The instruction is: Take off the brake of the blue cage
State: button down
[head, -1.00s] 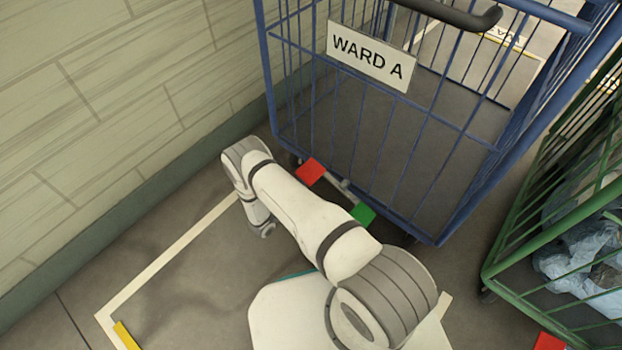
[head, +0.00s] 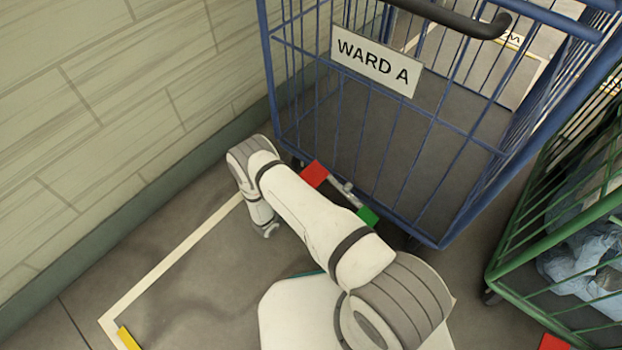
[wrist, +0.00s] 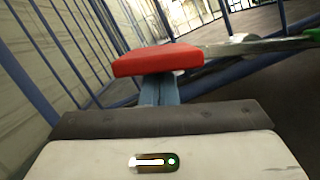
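The blue cage (head: 385,150) stands ahead with a WARD A sign (head: 376,63) on its front. Low on its near side, a brake bar (head: 341,187) carries a red pedal (head: 314,174) at its left and a green pedal (head: 369,216) at its right. In the wrist view the red pedal (wrist: 158,60) is large and central, and the green pedal (wrist: 314,35) shows at the right edge. My gripper (wrist: 159,90) has its narrow blue-grey fingers together, their tips hidden by the red pedal. Contact cannot be told. In the head view my forearm hides the fingers.
A brick wall (head: 110,110) runs close along the left. A green cage (head: 545,245) with bagged contents stands at the right, with its own red pedal (head: 552,342). White floor tape (head: 165,262) marks the open floor left of my arm.

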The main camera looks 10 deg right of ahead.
jog(key=s+a+f+b, duration=0.2)
jog(key=s+a+f, duration=0.2)
jog(key=a+f, duration=0.2)
jog(key=a, duration=0.2)
jog(key=shift+s+a, duration=0.3)
jog(key=shift+s, duration=0.05)
dwell(0.4)
